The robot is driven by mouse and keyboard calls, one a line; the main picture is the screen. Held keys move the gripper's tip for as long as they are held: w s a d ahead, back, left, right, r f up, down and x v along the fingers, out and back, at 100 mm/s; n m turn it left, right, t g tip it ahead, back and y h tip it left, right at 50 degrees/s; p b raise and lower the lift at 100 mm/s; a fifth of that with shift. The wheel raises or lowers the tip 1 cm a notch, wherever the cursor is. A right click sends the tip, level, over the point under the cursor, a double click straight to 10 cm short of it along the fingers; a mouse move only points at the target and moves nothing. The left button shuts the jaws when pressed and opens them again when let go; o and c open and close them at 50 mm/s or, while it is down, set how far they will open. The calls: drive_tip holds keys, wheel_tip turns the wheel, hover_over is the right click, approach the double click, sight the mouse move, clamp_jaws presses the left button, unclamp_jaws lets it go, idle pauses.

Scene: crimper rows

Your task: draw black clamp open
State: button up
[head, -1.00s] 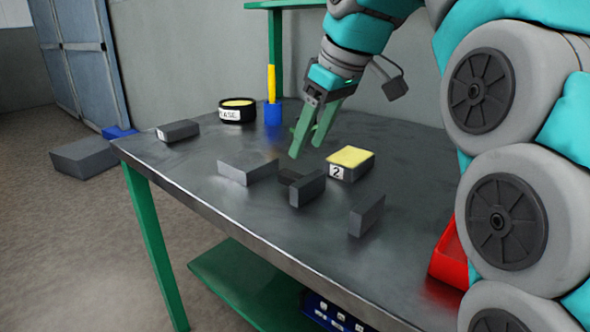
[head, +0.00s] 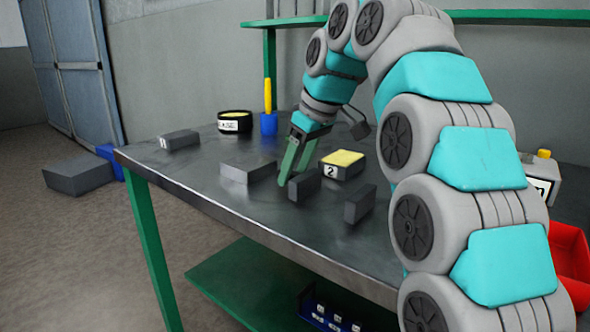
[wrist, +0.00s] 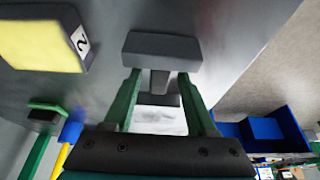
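My gripper (head: 292,176) points down at the dark clamp pieces on the metal table. In the wrist view its two green fingers stand apart, with a dark block (wrist: 162,52) ahead of the tips. A narrow dark stem and a short dark bar (wrist: 158,100) show between the fingers; I cannot tell whether they touch. In the head view a dark upright block (head: 306,184) stands just right of the fingers, and a longer grey block (head: 248,171) lies to the left. Another upright block (head: 360,204) stands nearer the front edge. The fingers partly hide the spot between the blocks.
A yellow-topped block marked 2 (head: 342,164) sits close behind the gripper. A round black tin (head: 235,122), a blue holder (head: 268,124) and another grey block (head: 180,140) stand farther back. A red bin (head: 570,258) is at right. The table's left front is clear.

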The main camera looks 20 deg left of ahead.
clamp_jaws()
idle(1.2)
